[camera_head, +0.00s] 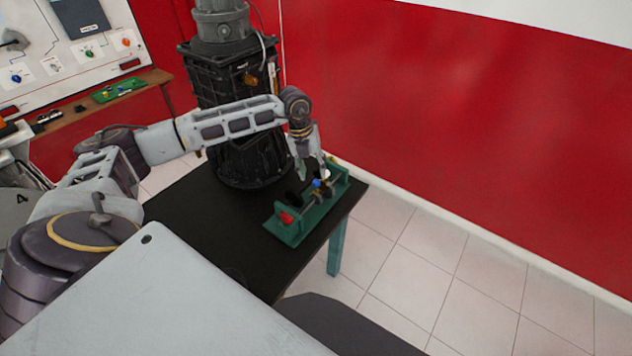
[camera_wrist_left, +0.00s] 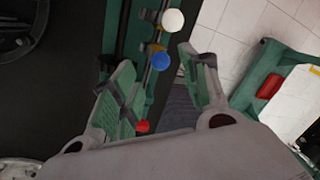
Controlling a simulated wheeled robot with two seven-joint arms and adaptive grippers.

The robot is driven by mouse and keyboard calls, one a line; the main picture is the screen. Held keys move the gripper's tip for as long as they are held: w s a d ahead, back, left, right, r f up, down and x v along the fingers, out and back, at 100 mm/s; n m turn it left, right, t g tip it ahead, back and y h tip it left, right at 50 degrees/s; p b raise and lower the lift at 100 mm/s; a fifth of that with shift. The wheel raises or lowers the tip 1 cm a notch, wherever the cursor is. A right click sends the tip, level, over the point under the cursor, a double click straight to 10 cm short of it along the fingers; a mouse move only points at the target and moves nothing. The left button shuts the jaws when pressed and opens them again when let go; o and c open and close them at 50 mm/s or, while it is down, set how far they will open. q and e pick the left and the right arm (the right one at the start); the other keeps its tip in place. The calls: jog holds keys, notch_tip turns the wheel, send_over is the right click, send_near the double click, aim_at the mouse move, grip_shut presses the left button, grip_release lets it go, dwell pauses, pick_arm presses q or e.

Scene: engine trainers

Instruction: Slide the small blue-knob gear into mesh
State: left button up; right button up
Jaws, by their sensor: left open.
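The green gear trainer (camera_head: 290,236) lies on the black table, with a shaft along its length. The blue knob (camera_head: 316,183) of the small gear is near its middle; in the left wrist view the blue knob (camera_wrist_left: 161,61) appears between my fingertips. The gear teeth are too small or hidden to tell mesh. My left gripper (camera_head: 311,176) is open just above the trainer, pointing down; its fingers (camera_wrist_left: 156,62) straddle the blue knob in the wrist picture, without visible contact. A white knob (camera_wrist_left: 173,20) is beyond it. My right gripper is not in view.
A red knob (camera_head: 286,217) is at the trainer's near end. A large black engine unit (camera_head: 240,135) stands behind left on the black table (camera_head: 205,225). The table edge is close on the trainer's right, with tiled floor (camera_head: 430,250) beyond. A red wall rises behind.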

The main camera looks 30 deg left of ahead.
aim_at(315, 180)
pick_arm(q)
jog(key=shift+w+d+f+p, duration=0.1)
jog(key=shift+d+f, duration=0.1)
jog(key=shift+f, duration=0.85)
jog(key=shift+w+d+f+p, duration=0.1)
jog(key=shift+d+f, duration=0.1)
jog(key=shift+f, duration=0.85)
jog(key=shift+w+d+f+p, duration=0.1)
jog(key=shift+d+f, duration=0.1)
jog(key=shift+f, duration=0.85)
grip_shut()
